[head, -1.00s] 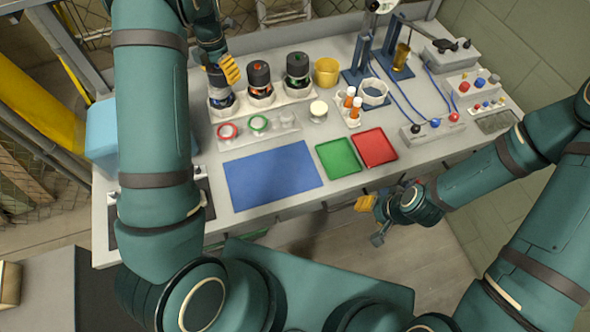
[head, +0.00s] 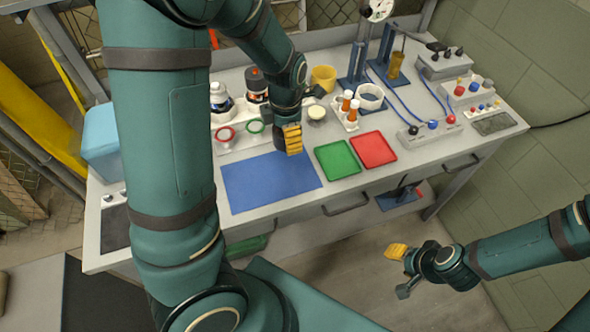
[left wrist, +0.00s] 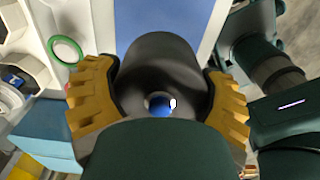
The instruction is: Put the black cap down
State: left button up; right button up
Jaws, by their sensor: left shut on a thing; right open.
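My left gripper (head: 292,141) is shut on a black cap (left wrist: 160,58), which sits between its yellow fingers in the left wrist view. The gripper is over the upper right part of the blue mat (head: 258,187); I cannot tell how high. The mat also shows beyond the cap in the left wrist view (left wrist: 135,16). An uncapped bottle with a white neck (head: 219,93) stands in the rack at the back left. My right gripper (head: 399,268) is open and empty, in front of the bench.
A capped bottle (head: 256,84) stands beside the uncapped one; my left arm hides the third. Red (head: 225,133) and green rings sit behind the mat. A green tray (head: 337,160) and a red tray (head: 373,149) lie right of it. The visible mat is bare.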

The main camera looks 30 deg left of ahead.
pick_arm(q)
notch_tip(320, 180, down, 7)
jog(key=shift+r+b, duration=0.15)
jog(key=shift+b, duration=0.55)
jog(key=shift+w+a+f+b, duration=0.1)
jog(key=shift+f+b, duration=0.2)
jog(key=shift+f, duration=1.1)
jog(key=shift+f+b, duration=0.35)
jog(key=shift+f, duration=0.2)
jog(key=o, duration=0.9)
jog(key=shift+o, duration=0.3)
